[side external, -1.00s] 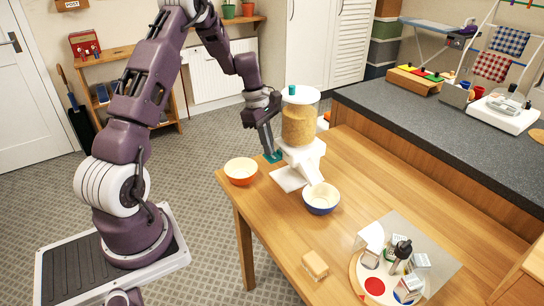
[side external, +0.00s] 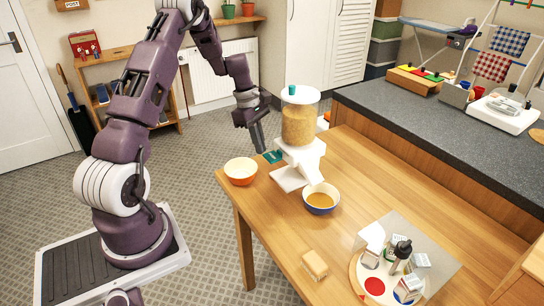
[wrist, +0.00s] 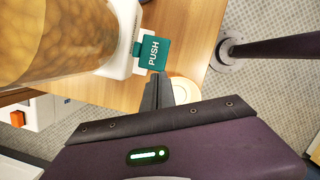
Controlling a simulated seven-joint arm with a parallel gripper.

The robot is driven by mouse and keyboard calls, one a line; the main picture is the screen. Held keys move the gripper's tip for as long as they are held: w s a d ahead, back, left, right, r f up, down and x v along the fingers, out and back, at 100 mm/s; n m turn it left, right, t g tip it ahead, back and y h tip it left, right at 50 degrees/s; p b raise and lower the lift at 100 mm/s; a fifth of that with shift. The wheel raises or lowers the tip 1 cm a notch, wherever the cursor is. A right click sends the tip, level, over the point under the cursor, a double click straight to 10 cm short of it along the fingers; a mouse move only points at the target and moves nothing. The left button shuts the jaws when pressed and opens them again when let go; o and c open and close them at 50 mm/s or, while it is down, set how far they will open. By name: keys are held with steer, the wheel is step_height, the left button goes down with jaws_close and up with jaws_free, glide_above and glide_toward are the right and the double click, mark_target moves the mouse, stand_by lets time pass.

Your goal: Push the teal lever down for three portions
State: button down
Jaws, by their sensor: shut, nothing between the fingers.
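A dispenser with a clear hopper of golden pieces (side external: 299,124) and a white body (side external: 303,155) stands on the table. Its teal lever (side external: 272,156), marked PUSH in the wrist view (wrist: 152,52), sticks out on the left. My gripper (side external: 263,149) is shut and empty. Its fingertips (wrist: 158,78) are close to the lever, slightly above it; I cannot tell whether they touch. A blue bowl (side external: 320,208) stands at the spout with golden-brown contents (side external: 320,199) in it.
An orange bowl (side external: 240,178) with a pale inside stands at the table's left corner. A sponge-like block (side external: 314,264) and a round tray (side external: 360,278) with cartons and a dark-topped bottle are at the front. The wooden table (side external: 368,190) is clear between them.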

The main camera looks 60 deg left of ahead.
mark_target(271, 156)
steer(key=v, duration=0.7)
stand_by(1.0)
steer(key=d, duration=0.1)
steer(key=w+d, duration=0.1)
steer(key=d, duration=0.1)
steer(key=shift+w+r, duration=0.15)
steer(key=shift+r, duration=0.25)
steer(key=shift+x, duration=3.5)
steer(key=shift+a+f, duration=0.1)
